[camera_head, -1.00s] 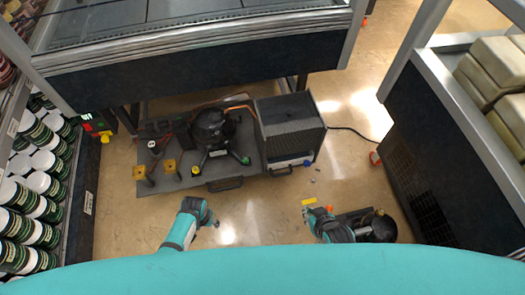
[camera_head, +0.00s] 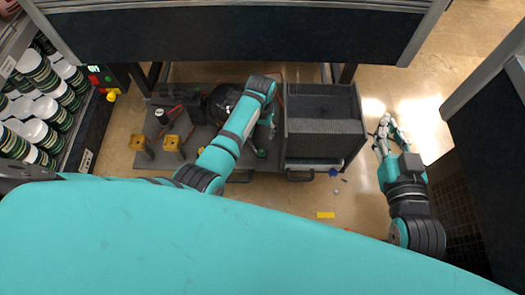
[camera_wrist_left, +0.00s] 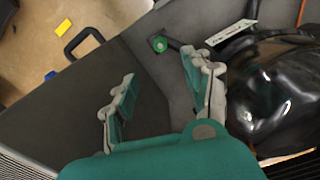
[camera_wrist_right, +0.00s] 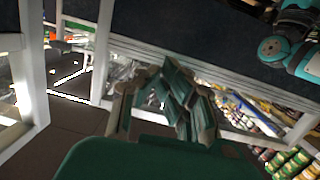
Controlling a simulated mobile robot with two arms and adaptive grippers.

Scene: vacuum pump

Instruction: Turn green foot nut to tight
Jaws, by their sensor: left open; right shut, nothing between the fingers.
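The green foot nut (camera_head: 261,153) is on a foot of the black compressor (camera_head: 220,100), near the front of the grey base plate. In the left wrist view the green nut (camera_wrist_left: 159,44) sits beyond my left fingertips, between their lines and nearer the right finger. My left gripper (camera_wrist_left: 162,82) is open and empty, pointing down over the plate and apart from the nut. In the head view it is mostly hidden by my left arm. My right gripper (camera_head: 385,128) is shut and empty, over the floor right of the condenser box.
The grey condenser box (camera_head: 322,115) stands right of the compressor. Two brass-coloured fittings (camera_head: 172,145) stand on the plate's left. A yellow piece (camera_head: 325,215) lies on the floor in front. Dark cabinets border the back and right, with jars at the left.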

